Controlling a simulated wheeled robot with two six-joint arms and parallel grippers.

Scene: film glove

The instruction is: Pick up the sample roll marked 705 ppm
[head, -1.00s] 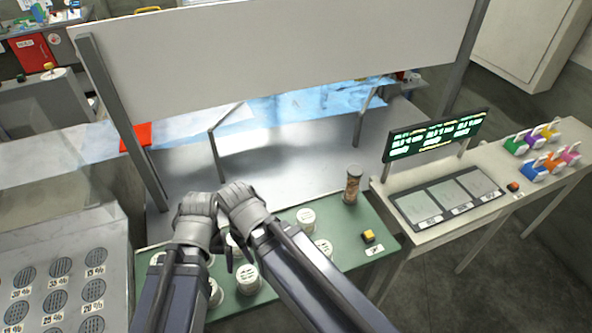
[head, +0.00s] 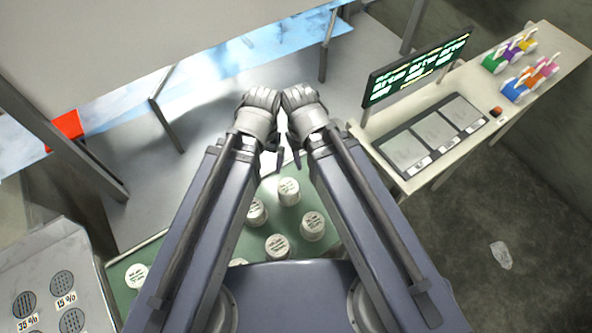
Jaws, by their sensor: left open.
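Several white sample rolls with printed lids stand on the green bench mat (head: 205,262) below my arms. One roll (head: 288,191) is nearest the grippers, with others (head: 255,212), (head: 313,225) and (head: 277,247) around it, and one roll (head: 137,276) stands apart at the left. The lid print is too small to read, so I cannot tell which is 705 ppm. My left gripper (head: 258,110) is open and empty, above and beyond the rolls in the picture. My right gripper (head: 303,108) is close beside it; its jaw state is unclear. My forearms hide part of the mat.
A lit green display (head: 418,66) and a panel with three grey pads (head: 438,136) are on the right counter (head: 408,180). Coloured clips (head: 530,78) lie at its far end. A tray with percent-marked discs (head: 40,262) is at lower left. A metal bench surface (head: 215,105) lies beyond.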

